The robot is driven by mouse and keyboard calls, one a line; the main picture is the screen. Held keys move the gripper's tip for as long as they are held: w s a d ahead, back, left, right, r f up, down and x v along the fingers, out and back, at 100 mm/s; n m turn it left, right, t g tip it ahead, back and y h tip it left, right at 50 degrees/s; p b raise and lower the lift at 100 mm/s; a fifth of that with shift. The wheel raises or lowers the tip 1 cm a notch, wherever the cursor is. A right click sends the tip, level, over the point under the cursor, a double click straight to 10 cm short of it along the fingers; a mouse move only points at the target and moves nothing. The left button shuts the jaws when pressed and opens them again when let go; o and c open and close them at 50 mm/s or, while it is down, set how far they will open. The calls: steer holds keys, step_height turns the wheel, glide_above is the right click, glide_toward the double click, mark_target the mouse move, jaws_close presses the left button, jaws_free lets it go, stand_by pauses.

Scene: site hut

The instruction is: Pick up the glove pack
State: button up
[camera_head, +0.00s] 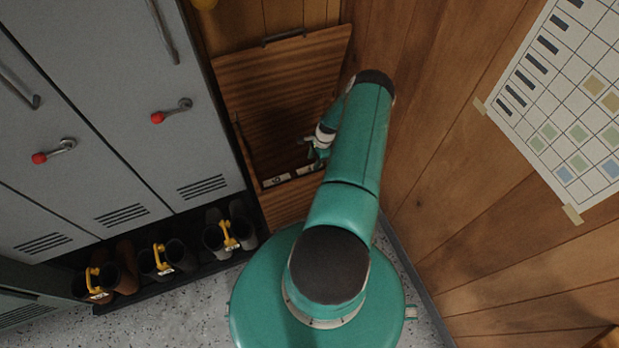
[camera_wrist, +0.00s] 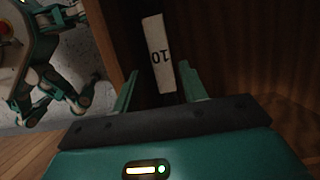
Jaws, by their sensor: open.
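A white strip-shaped item marked "10" (camera_wrist: 157,42), which may be the glove pack or a label on it, lies inside a dark wooden compartment in the wrist view. My gripper (camera_wrist: 158,74) is open, with one finger on each side of the item's lower end; I cannot tell whether they touch it. In the head view my gripper (camera_head: 318,150) reaches into the wooden chest (camera_head: 283,212). Two small white pieces, one on the left (camera_head: 275,181) and one on the right (camera_head: 306,169), show near its front edge. My arm hides part of the chest.
The chest's wooden lid (camera_head: 275,85) stands raised behind the opening. Grey lockers (camera_head: 110,120) with red-knobbed handles stand on the left. Boots with yellow clips (camera_head: 155,262) stand on a low dark tray. A plank wall (camera_head: 470,160) with a paper chart (camera_head: 570,100) is close on the right.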

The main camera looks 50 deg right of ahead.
mark_target(311, 168)
steer(key=shift+x, duration=2.7)
steer(key=shift+d+f, duration=0.1)
steer(key=shift+f, duration=0.15)
jaws_close()
